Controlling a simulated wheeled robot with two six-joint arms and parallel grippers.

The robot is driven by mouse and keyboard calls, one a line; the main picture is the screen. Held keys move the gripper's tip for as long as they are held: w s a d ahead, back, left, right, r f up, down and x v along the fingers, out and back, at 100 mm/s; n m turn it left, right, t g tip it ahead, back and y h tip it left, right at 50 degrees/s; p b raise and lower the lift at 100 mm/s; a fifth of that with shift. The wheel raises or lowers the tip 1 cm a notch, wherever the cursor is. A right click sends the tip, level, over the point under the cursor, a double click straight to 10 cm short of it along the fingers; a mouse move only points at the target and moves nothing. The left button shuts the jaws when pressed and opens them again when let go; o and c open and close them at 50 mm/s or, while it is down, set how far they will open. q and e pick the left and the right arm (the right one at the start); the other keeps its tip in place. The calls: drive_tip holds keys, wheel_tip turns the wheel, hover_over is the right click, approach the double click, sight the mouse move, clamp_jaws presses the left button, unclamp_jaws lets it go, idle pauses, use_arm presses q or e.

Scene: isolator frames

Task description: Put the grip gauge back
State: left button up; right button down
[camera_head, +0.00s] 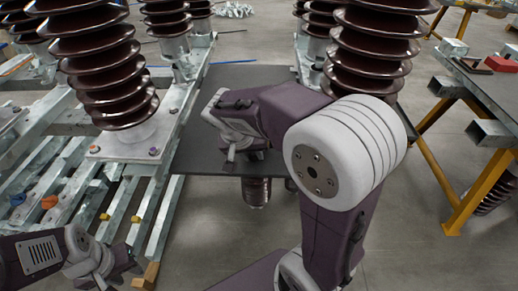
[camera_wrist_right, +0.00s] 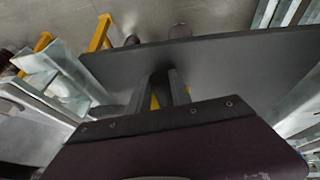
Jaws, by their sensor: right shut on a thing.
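My right gripper (camera_head: 230,154) is over the near part of a dark flat board (camera_head: 190,160) in the head view. In the right wrist view its two dark fingers (camera_wrist_right: 160,92) point toward the board (camera_wrist_right: 225,60), with a narrow yellow piece (camera_wrist_right: 155,101) showing between them. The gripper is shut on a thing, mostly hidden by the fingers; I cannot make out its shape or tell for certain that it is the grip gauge. My left gripper (camera_head: 122,270) is low at the left near the pale metal frame; its jaws are not clear.
Ribbed brown insulators (camera_head: 105,65) stand on metal frames left of the board, and another (camera_head: 370,45) stands behind at right. A workbench (camera_head: 480,85) with yellow legs is at the right. Small orange and yellow pieces (camera_head: 49,202) lie on the left frame. Floor (camera_head: 410,220) at front right is clear.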

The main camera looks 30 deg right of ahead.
drive_tip(key=w+d, duration=0.1)
drive_tip(key=d, duration=0.1)
drive_tip(key=shift+w+d, duration=0.35)
drive_tip(key=shift+w+d+f+b, duration=0.25)
drive_tip(key=shift+d+f+b, duration=0.1)
drive_tip(key=shift+f+b, duration=0.15)
drive_tip(key=shift+f, duration=0.35)
drive_tip(key=shift+a+r, duration=0.1)
drive_tip(key=shift+r, duration=0.05)
drive_tip(key=shift+f, duration=0.2)
drive_tip(key=c, duration=1.2)
unclamp_jaws()
drive_tip(key=shift+o, duration=0.2)
